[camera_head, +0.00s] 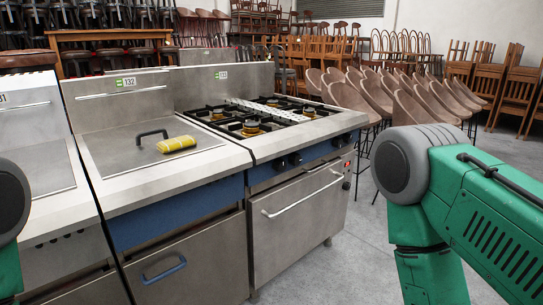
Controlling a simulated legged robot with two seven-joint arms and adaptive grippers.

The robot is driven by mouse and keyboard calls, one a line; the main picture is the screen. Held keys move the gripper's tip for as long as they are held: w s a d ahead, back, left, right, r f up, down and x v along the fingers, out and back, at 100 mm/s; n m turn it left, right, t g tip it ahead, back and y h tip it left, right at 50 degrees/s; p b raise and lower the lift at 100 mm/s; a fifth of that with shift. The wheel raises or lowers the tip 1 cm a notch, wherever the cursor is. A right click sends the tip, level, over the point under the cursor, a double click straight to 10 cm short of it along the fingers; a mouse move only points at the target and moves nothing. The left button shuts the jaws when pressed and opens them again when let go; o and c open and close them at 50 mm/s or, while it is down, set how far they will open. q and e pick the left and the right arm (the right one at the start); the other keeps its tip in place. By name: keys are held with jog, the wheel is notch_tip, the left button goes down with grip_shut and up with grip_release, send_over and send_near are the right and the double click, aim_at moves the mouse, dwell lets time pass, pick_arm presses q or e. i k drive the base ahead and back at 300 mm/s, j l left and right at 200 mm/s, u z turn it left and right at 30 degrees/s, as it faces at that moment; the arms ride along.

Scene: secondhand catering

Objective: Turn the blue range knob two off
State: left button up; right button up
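The blue range (262,171) stands in the middle of the head view, a steel unit with a blue front panel and an oven door below. Its hob carries several black burner grates with brass-coloured burners. Dark knobs (289,161) sit on the blue panel at the front edge; they are small and their settings cannot be read. Another dark knob shows at the panel's right end (341,140). Neither of my grippers is in view. My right arm is raised at the right of the picture, and a part of my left arm shows at the left edge, both apart from the range.
A steel unit with a lid (112,156) adjoins the range on the left; a yellow item (176,144) lies on it. The oven door has a protruding bar handle (302,197). Brown chairs (383,95) crowd behind and right. Grey floor (340,265) is clear in front of the range.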

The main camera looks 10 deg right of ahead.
aim_at(294, 158)
jog(key=i+l+u, duration=0.1)
jog(key=l, duration=0.25)
jog(key=i+l+u, duration=0.1)
jog(key=l, duration=0.3)
jog(key=i+l, duration=0.2)
jog(key=l, duration=0.2)
jog(key=i+l+u, duration=0.15)
jog(key=l, duration=0.25)
jog(key=i+l+u, duration=0.1)
jog(key=l, duration=0.3)
jog(key=i+l+u, duration=0.1)
jog(key=l, duration=0.3)
